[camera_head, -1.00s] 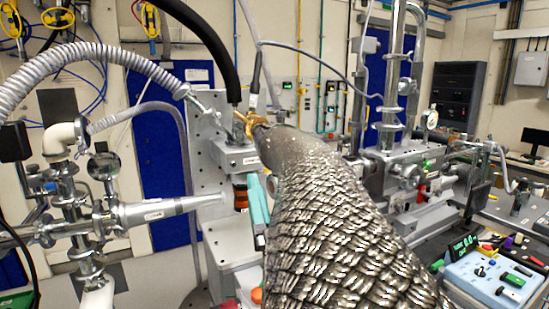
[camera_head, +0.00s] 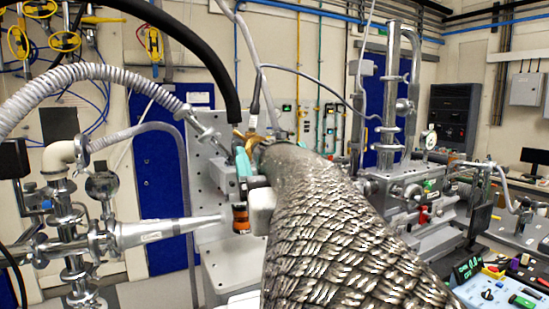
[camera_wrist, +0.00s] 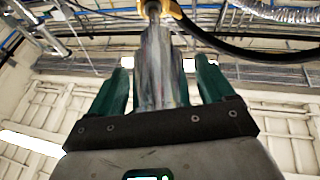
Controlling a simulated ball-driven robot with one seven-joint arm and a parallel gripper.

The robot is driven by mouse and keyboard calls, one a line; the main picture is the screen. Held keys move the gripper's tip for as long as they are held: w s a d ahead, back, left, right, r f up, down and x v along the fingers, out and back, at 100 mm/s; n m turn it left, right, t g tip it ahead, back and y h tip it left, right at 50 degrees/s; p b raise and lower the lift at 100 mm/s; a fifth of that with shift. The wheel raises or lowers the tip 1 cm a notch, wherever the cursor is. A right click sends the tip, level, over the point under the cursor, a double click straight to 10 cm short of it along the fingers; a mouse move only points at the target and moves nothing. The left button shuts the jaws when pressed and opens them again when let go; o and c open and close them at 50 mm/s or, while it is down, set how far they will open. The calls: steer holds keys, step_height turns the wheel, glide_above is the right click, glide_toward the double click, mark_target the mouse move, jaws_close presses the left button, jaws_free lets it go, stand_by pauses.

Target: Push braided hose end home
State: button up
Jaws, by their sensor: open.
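The braided hose (camera_head: 335,225), grey and metallic, runs from the bottom right up to its narrower end near a brass clamp (camera_head: 247,140) in the head view. My gripper (camera_head: 243,158), with teal fingers, is just left of that end and below the clamp. In the wrist view my gripper (camera_wrist: 158,75) is open, with a dark green finger on each side of a shiny metal cylinder (camera_wrist: 157,65). The brass-coloured clamp is above the cylinder, at the top edge (camera_wrist: 165,8). I cannot tell whether the fingers touch the cylinder. The joint inside the clamp is hidden.
A black hose (camera_head: 205,60) comes down to the clamp from above. A perforated grey plate (camera_head: 205,160) stands behind. A grey cone (camera_head: 165,230) and pipework are at left. Metal vacuum equipment (camera_head: 405,190) and a bench with tools (camera_head: 515,275) are at right.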

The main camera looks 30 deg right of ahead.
steer(key=shift+c, duration=0.5)
steer(key=c, duration=0.7)
steer(key=w, duration=0.2)
steer(key=w+d+b, duration=0.1)
steer(key=w, duration=0.2)
steer(key=shift+w+d+f, duration=0.15)
steer(key=shift+w+d, duration=0.05)
steer(key=shift+w, duration=0.15)
steer(key=o, duration=0.8)
steer(key=shift+s, duration=0.1)
steer(key=b+v, duration=0.3)
steer(key=v, duration=0.7)
steer(key=shift+s+a+f, duration=0.15)
steer(key=shift+s+f, duration=0.05)
steer(key=shift+s, duration=0.05)
